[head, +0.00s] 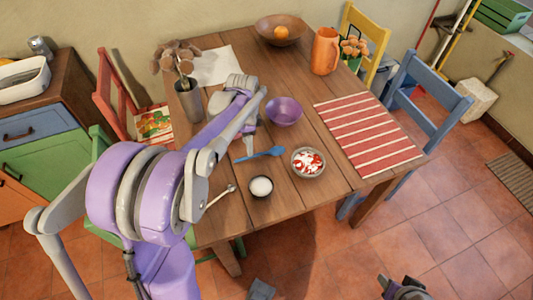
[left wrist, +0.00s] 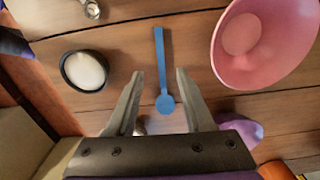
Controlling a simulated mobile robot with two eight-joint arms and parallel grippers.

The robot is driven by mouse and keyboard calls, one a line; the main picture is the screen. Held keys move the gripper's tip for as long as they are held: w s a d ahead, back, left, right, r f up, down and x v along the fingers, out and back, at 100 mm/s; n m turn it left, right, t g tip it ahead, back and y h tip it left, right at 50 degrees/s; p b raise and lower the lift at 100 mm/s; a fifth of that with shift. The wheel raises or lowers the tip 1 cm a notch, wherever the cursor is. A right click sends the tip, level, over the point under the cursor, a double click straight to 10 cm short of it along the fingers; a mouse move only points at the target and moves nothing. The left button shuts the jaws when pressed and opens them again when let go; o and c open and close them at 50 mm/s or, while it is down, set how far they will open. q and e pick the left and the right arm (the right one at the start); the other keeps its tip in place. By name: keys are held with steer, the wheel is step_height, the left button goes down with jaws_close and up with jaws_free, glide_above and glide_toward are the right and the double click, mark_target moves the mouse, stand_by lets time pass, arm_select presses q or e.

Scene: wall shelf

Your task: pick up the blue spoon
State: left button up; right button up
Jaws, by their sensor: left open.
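The blue spoon (head: 262,154) lies flat on the wooden table between the purple bowl and the small dark bowl. In the left wrist view the spoon (left wrist: 159,60) runs lengthwise, with its round end (left wrist: 165,104) nearest the palm.
The purple bowl (head: 284,112) is beyond the spoon. A glass bowl with red and white contents (head: 308,162) and the small dark bowl with white contents (head: 261,187) are nearby. A striped mat (head: 365,133), an orange jug (head: 325,52) and a plant vase (head: 188,100) are also there.

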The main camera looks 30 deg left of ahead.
mark_target(249, 158)
arm_select(q)
step_height(249, 158, down, 6)
steer(key=shift+a+f, duration=0.1)
steer(key=shift+f, duration=0.15)
steer(key=shift+c, duration=0.3)
jaws_close()
